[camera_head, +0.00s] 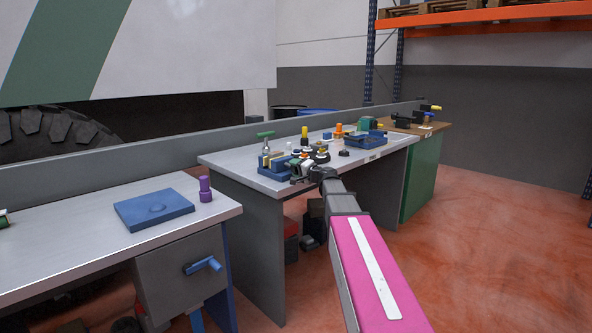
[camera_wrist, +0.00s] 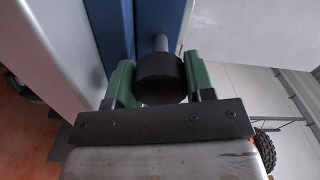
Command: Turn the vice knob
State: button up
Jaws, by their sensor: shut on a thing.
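The vice knob (camera_wrist: 160,78) is a dark, round knob on a short grey shaft (camera_wrist: 160,43) in the wrist view. The shaft runs to the blue vice (camera_wrist: 116,30) behind it. My gripper (camera_wrist: 157,84) has its two green fingers on either side of the knob and is shut on it. In the head view the blue vice (camera_head: 275,164) sits at the near left part of the middle workbench, and my gripper (camera_head: 298,170) is at its right side. The knob is not clearly visible there.
The middle workbench (camera_head: 233,158) carries several small parts and a blue tray (camera_head: 367,142). The left bench (camera_head: 70,233) holds a blue block (camera_head: 153,208) and a purple object (camera_head: 205,190). A green cabinet (camera_head: 420,175) stands beyond. Open floor (camera_head: 490,240) lies to the right.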

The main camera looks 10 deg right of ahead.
jog(key=shift+m, duration=2.3)
jog(key=o, duration=0.9)
jog(key=v, duration=1.1)
